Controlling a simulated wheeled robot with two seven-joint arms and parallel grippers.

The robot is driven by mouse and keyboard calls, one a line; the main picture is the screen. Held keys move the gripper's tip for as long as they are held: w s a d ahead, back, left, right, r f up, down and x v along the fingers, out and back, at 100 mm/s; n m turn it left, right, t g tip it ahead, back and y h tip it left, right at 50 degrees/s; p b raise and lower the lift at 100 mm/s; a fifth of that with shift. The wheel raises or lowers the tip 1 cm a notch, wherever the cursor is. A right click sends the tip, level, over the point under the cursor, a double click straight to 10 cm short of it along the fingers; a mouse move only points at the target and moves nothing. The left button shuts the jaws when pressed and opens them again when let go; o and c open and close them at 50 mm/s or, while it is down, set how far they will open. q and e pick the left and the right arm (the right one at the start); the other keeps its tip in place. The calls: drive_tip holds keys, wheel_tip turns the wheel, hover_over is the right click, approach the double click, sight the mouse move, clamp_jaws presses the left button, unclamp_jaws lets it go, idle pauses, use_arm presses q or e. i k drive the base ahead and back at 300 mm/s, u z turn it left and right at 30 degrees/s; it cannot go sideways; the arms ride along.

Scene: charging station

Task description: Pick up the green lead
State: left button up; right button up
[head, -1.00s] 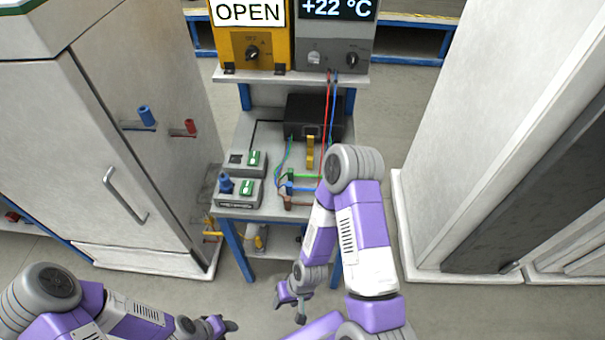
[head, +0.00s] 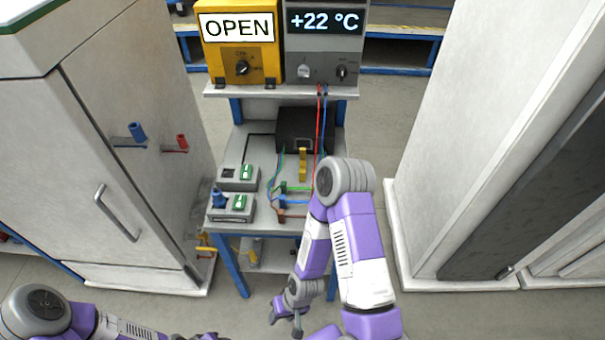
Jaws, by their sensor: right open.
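The green lead (head: 284,187) lies on the bench top, its green plug end in a row with a blue and a brown one. Its thin wire runs close to my right arm, which hides part of the bench to the right. My right gripper (head: 284,324) is open and empty, low in front of the bench and well apart from the lead.
The blue plug (head: 283,202) and brown plug (head: 283,217) lie close by. Two grey boxes with green switches (head: 239,203) stand to the left, a black box (head: 303,128) behind. White cabinets flank the bench (head: 257,215).

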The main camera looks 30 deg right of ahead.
sight(285, 188)
drive_tip(key=z, duration=1.15)
drive_tip(key=i, duration=0.25)
drive_tip(key=u, duration=0.2)
